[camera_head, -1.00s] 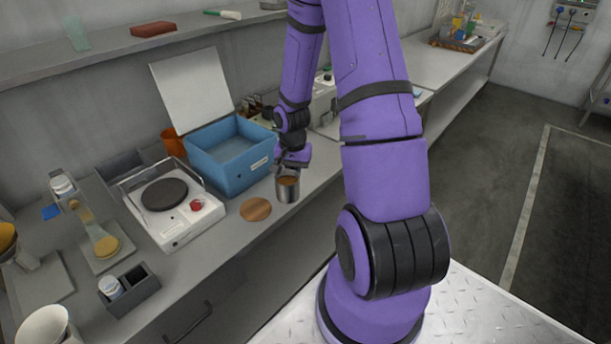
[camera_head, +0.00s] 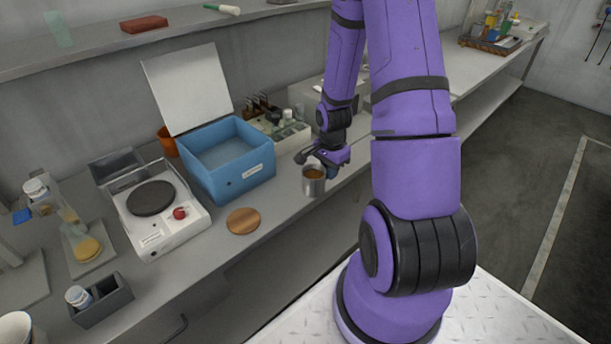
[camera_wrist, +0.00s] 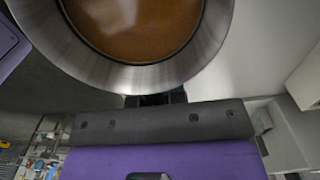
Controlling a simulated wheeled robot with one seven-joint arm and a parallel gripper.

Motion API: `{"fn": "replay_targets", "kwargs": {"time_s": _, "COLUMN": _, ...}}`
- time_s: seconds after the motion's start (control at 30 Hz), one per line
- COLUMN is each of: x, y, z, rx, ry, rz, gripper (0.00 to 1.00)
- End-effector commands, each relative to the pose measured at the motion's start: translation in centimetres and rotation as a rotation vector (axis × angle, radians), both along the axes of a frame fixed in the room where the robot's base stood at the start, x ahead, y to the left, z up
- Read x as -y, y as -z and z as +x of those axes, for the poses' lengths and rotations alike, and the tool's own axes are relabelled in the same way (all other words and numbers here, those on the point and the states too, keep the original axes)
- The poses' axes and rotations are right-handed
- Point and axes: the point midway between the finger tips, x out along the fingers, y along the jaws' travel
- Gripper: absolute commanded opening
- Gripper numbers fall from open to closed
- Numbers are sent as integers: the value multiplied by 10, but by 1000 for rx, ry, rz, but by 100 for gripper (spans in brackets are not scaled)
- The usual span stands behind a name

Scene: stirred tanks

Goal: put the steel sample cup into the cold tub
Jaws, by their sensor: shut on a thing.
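The steel sample cup (camera_head: 314,187) is upright, with brown contents, near the bench's front edge, right of the cold tub. My gripper (camera_head: 318,166) is shut on the cup near its rim. In the wrist view the cup's steel rim (camera_wrist: 150,77) fills the top, with the gripper (camera_wrist: 155,99) against its side; the fingertips are mostly hidden. The cold tub (camera_head: 245,176) is a blue open box with its white lid (camera_head: 188,88) raised at the back. I cannot tell how far the cup is above the bench.
A white hotplate (camera_head: 160,238) stands left of the tub, and a round wooden disc (camera_head: 243,221) lies in front. A rack of small items (camera_head: 282,132) stands behind, right of the tub. An orange container (camera_head: 168,142) is partly hidden behind the tub.

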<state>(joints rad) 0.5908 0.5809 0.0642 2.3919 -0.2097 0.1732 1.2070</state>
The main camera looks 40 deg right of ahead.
Motion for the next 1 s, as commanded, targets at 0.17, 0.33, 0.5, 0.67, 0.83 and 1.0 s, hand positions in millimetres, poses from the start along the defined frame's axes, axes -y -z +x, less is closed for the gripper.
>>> {"fn": "replay_targets", "kwargs": {"time_s": 0.17, "x": -17, "y": 4, "z": 38, "rx": 1, "ry": -5, "rz": 0, "gripper": 0}}
{"fn": "replay_targets", "kwargs": {"time_s": 0.33, "x": -28, "y": 7, "z": 61, "rx": 0, "ry": -3, "rz": 0, "gripper": 0}}
{"fn": "replay_targets", "kwargs": {"time_s": 0.5, "x": -31, "y": 9, "z": 68, "rx": 0, "ry": -1, "rz": -1, "gripper": 0}}
{"fn": "replay_targets", "kwargs": {"time_s": 0.67, "x": -32, "y": 23, "z": 68, "rx": -3, "ry": -2, "rz": 1, "gripper": 0}}
{"fn": "replay_targets", "kwargs": {"time_s": 0.83, "x": -32, "y": 41, "z": 68, "rx": -1, "ry": -1, "rz": 1, "gripper": 0}}
{"fn": "replay_targets", "kwargs": {"time_s": 1.0, "x": -31, "y": 42, "z": 68, "rx": 1, "ry": -1, "rz": 0, "gripper": 0}}
